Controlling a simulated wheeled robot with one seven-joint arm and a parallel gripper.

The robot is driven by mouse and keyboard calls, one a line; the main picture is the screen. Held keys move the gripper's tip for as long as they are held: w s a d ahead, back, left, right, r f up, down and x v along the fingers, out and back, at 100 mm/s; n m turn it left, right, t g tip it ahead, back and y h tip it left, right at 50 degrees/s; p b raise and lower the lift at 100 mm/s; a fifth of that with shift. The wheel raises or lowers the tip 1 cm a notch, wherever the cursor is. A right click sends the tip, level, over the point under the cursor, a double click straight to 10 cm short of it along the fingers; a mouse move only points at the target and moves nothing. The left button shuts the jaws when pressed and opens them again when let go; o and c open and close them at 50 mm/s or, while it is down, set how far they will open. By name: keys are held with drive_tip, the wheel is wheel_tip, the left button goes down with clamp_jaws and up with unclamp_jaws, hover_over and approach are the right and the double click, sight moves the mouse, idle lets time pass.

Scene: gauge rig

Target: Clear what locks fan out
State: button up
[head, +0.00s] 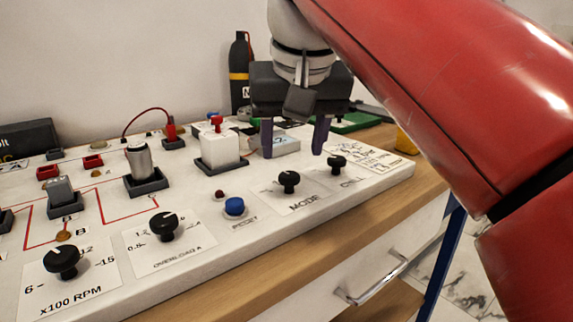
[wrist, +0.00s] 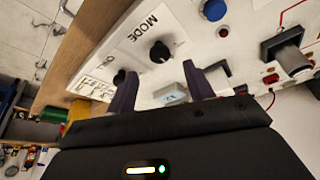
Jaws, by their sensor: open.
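My gripper (head: 295,142) is open and empty above the right part of the white control panel (head: 270,230). In the wrist view its fingers (wrist: 160,88) stand apart, with the black MODE knob (wrist: 160,52) just beyond the gap. The MODE knob (head: 289,181) is below and in front of the fingers in the head view. The blue RESET button (head: 235,206) sits left of it, with a small dark red lamp (head: 220,193) beside it. The OVERLOAD knob (head: 163,226) is farther left. No part labelled fan is readable.
A white block with a red top handle (head: 219,150), a silver cylinder (head: 139,160) and a red wire (head: 145,112) stand up from the panel. A small display box (head: 285,144) is behind my fingers. A black bottle (head: 240,75) stands behind. The x100 RPM knob (head: 62,262) is front left.

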sight(291, 175)
drive_tip(key=b+x, duration=0.1)
drive_tip(key=x, duration=0.4)
drive_tip(key=shift+f, duration=0.3)
drive_tip(key=c, duration=1)
drive_tip(key=shift+o, duration=0.2)
drive_tip(key=shift+d+r+n, duration=0.1)
drive_tip(key=shift+n, duration=0.2)
drive_tip(key=n+y+p, duration=0.1)
drive_tip(key=n, duration=0.1)
drive_tip(key=n+g+p, duration=0.1)
drive_tip(key=n, duration=0.1)
drive_tip(key=shift+w+d+n+y, duration=0.1)
drive_tip(key=shift+d+n+y, duration=0.05)
drive_tip(key=shift+n+y, duration=0.25)
drive_tip(key=shift+w+d+n+g+y+p, duration=0.1)
drive_tip(key=shift+n+g+y+p, duration=0.3)
drive_tip(key=shift+n, duration=0.7)
drive_tip(key=shift+w+d+n+g+y+p, duration=0.1)
drive_tip(key=shift+n+y+p, duration=0.2)
drive_tip(key=shift+n+p, duration=0.55)
drive_tip(key=shift+n, duration=0.35)
